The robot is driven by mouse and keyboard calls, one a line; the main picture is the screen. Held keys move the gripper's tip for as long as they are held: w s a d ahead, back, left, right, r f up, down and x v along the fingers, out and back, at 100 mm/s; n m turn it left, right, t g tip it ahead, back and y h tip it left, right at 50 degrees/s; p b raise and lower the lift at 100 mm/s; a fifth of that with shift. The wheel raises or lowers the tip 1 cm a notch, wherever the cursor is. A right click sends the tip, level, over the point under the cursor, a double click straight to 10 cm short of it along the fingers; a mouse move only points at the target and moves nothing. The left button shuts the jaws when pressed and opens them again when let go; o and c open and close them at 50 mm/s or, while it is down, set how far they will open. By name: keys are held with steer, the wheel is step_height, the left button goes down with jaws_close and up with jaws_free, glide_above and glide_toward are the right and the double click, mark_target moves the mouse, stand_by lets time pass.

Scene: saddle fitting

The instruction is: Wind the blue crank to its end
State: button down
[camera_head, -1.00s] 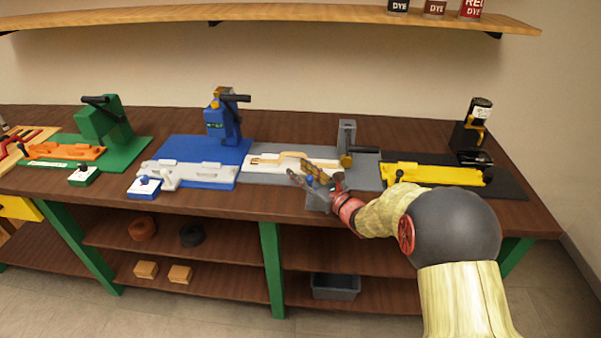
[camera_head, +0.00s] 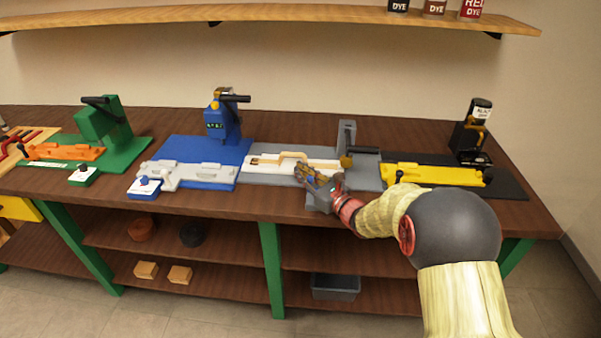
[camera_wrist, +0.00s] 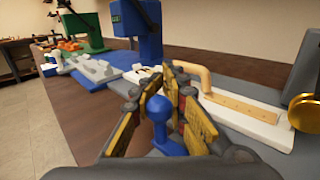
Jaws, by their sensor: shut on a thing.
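The blue crank knob (camera_wrist: 158,108) is a round ball on a blue stem, low in the middle of the wrist view. My gripper (camera_wrist: 160,102) has its yellow-padded fingers around it and is shut on it. In the head view my gripper (camera_head: 306,173) is at the front edge of the grey station (camera_head: 360,180), above a grey block (camera_head: 318,203). The gripper hides the crank there. A white board (camera_head: 262,168) with a tan strap (camera_head: 285,156) lies just behind the fingers; it also shows in the wrist view (camera_wrist: 240,112).
A grey post with a brass-ended lever (camera_head: 347,158) stands behind the gripper. A yellow fixture (camera_head: 430,174) on a black base is to the right. A blue press (camera_head: 222,122) and a green press (camera_head: 105,125) stand left. A bare table strip runs along the front.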

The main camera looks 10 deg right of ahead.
steer(key=shift+s, duration=0.1)
steer(key=s+n+g+y, duration=0.1)
steer(key=y, duration=0.1)
steer(key=s+a+n+g+y, duration=0.1)
steer(key=n+g+y, duration=0.1)
steer(key=s+n+g+y, duration=0.1)
steer(key=n+g+y, duration=0.1)
steer(key=shift+a+f, duration=0.1)
steer(key=shift+a, duration=0.2)
steer(key=s+n+g+y, duration=0.1)
steer(key=n+g+y, duration=0.1)
steer(key=g, duration=0.1)
steer(key=shift+s+a+n+g, duration=0.15)
steer(key=shift+s+n+g, duration=0.15)
steer(key=shift+s+n, duration=0.1)
steer(key=shift+s+n+g+y, duration=0.3)
steer(key=shift+n+g, duration=0.2)
steer(key=shift+g, duration=0.3)
steer(key=shift+s+n+g+y, duration=0.25)
steer(key=shift+s+n+g, duration=0.25)
steer(key=shift+g, duration=0.3)
steer(key=shift+s+n+g+y, duration=0.3)
steer(key=shift+n+g, duration=0.2)
steer(key=shift+g, duration=0.3)
steer(key=c, duration=1.8)
jaws_free()
steer(key=shift+o, duration=0.2)
step_height(320, 180, up, 10)
